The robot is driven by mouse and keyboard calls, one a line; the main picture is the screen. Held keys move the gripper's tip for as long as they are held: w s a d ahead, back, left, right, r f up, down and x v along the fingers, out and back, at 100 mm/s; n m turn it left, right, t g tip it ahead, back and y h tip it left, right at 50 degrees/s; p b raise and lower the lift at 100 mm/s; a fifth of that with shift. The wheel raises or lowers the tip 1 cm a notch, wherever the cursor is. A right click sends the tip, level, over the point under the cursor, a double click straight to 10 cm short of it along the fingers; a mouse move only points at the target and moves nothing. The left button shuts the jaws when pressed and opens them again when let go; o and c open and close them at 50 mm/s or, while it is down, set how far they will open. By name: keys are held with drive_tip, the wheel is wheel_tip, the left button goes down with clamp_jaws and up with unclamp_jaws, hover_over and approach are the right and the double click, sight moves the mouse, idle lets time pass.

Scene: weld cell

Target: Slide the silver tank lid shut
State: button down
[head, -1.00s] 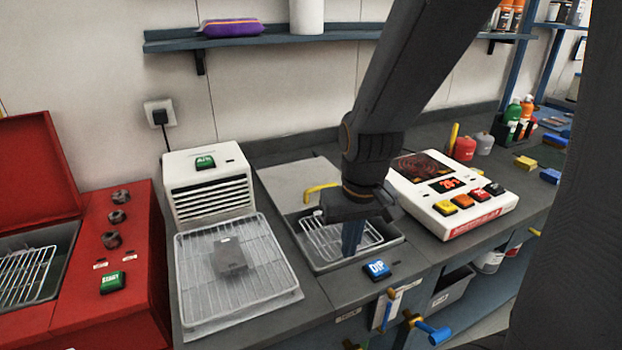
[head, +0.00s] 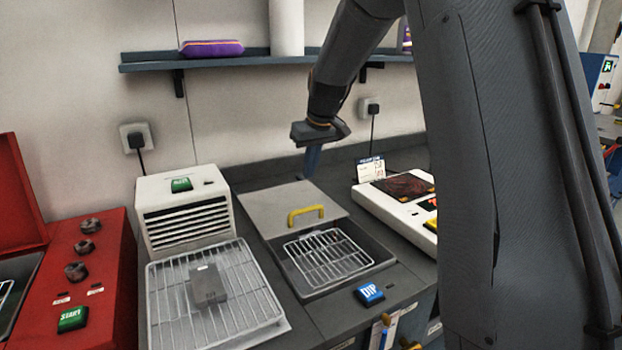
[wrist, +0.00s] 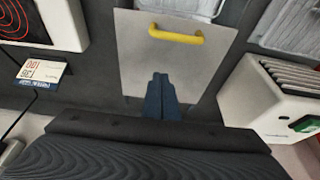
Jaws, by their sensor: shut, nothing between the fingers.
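The silver tank lid (head: 279,203) is a flat plate with a yellow handle (head: 306,214) near its front edge. It covers the back part of the tank (head: 312,291); the front part is uncovered and shows a wire rack (head: 328,256). My gripper (head: 311,172) is shut and empty, pointing down above the back edge of the lid. In the wrist view the shut blue fingers (wrist: 161,100) overlap the lid's back edge (wrist: 135,60), with the yellow handle (wrist: 176,36) beyond them. I cannot tell whether the fingertips touch anything.
A blue DIP button (head: 369,293) is in front of the tank. A wire tray (head: 168,318) with a grey block (head: 207,286) and a white vented box (head: 184,212) stand left. A white hotplate (head: 392,203) stands right. A wall shelf (head: 225,62) is behind.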

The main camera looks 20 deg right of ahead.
drive_tip(key=p, duration=0.2)
hover_over(312, 218)
drive_tip(key=w, duration=0.4)
drive_tip(key=f, duration=0.5)
drive_tip(key=a+f, duration=0.1)
drive_tip(key=f, duration=0.1)
drive_tip(key=shift+f, duration=0.3)
drive_tip(key=shift+s+d+f+p, duration=0.15)
drive_tip(key=shift+s+f+p, duration=0.1)
drive_tip(key=shift+s, duration=0.35)
drive_tip(key=shift+s+d+f+p, duration=0.1)
drive_tip(key=shift+s+d+p, duration=0.1)
drive_tip(key=shift+s, duration=0.45)
drive_tip(key=shift+s+d+f+p, duration=0.1)
drive_tip(key=shift+s+f+p, duration=0.15)
drive_tip(key=shift+s, duration=0.35)
